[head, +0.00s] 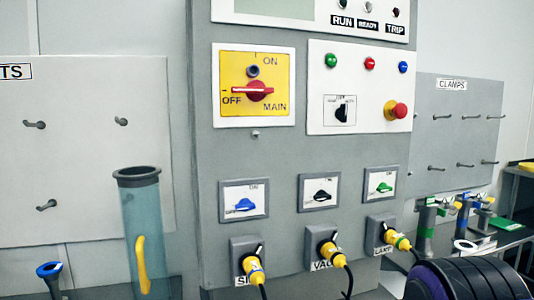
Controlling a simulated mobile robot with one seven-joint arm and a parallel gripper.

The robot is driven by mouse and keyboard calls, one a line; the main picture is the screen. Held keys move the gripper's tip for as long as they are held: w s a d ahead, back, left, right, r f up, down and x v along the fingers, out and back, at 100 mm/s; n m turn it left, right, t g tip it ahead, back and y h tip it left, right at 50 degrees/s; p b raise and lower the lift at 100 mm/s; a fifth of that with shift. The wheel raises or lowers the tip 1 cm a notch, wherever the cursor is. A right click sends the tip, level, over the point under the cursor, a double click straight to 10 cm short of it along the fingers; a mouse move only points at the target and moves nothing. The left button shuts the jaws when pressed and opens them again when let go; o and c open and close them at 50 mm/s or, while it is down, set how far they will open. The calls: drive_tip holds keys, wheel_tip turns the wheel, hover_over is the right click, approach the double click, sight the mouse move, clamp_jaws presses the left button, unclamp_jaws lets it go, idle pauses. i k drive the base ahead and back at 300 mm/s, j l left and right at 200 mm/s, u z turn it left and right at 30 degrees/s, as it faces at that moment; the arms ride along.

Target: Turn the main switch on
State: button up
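The main switch is a red rotary handle (253,91) on a yellow plate (271,63) at the upper left of the grey control panel (290,152). The plate is marked ON at the top, OFF at the left and MAIN at the lower right. The handle lies nearly horizontal, in line with the OFF mark. A small dark round fitting (253,71) sits just above the handle. Nothing covers the switch. My gripper is not in the head view.
Right of the switch are coloured lamps, a black selector (341,112) and a red emergency button (398,110). Smaller switches and yellow plugs (327,249) sit below. A clear tube (143,230) stands at left; a dark ribbed shape (467,280) fills the lower right.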

sight(256, 91)
drive_tip(key=i+j, duration=0.1)
drive_tip(key=j, duration=0.4)
drive_tip(key=i+j+z, duration=0.1)
drive_tip(key=j, duration=0.4)
drive_tip(key=i+j, duration=0.1)
drive_tip(key=j, duration=0.4)
